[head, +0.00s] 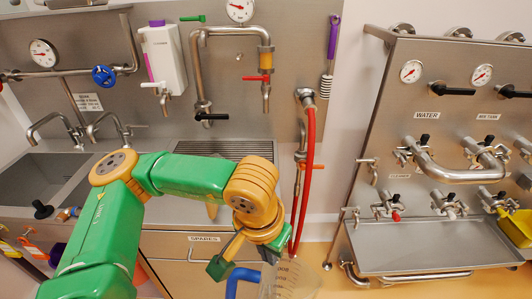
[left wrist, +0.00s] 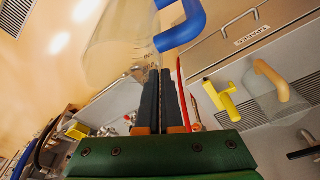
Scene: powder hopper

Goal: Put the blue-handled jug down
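The blue-handled jug (head: 286,279) is clear and hangs at the bottom of the head view, cut off by its lower edge. Its blue handle (head: 238,280) is on the left side. In the left wrist view the clear jug (left wrist: 118,45) is tilted, with the blue handle (left wrist: 185,30) right beside my fingertips. My left gripper (head: 236,258) is at the handle; in the left wrist view its dark fingers (left wrist: 162,72) are close together. It appears shut on the jug, though the exact contact is hard to see. My right gripper is in neither view.
A red hose (head: 308,165) hangs by the counter. At right is a tap panel with a tray (head: 430,250). Orange floor lies between.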

